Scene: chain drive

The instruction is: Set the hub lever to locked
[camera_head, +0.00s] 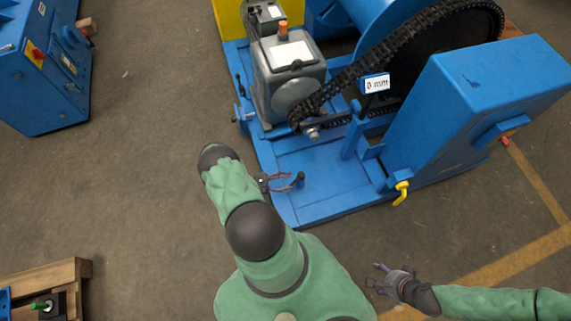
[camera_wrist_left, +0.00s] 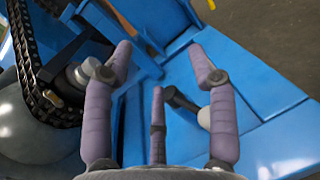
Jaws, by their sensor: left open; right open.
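No part is clearly labelled as the hub lever. A short dark lever or peg with a pale grey end (camera_wrist_left: 186,106) shows in the left wrist view between my left gripper's fingers, seemingly not gripped. A grey shaft end (camera_head: 312,132) sits at the small sprocket; it also shows in the left wrist view (camera_wrist_left: 78,75), beside the left finger. A yellow lever (camera_head: 402,192) hangs on the blue housing's near side. My left gripper (camera_head: 285,182) is open above the blue base plate's near-left edge. My right gripper (camera_head: 386,279) is open and empty over the floor.
The blue base (camera_head: 325,190) carries a grey gearbox (camera_head: 283,75), a black chain (camera_head: 385,48) and a blue housing (camera_head: 470,95). A sign (camera_head: 376,83) reads 0 mm. A blue cabinet (camera_head: 45,70) stands left. A wooden crate (camera_head: 75,270) is lower left. Floor between is clear.

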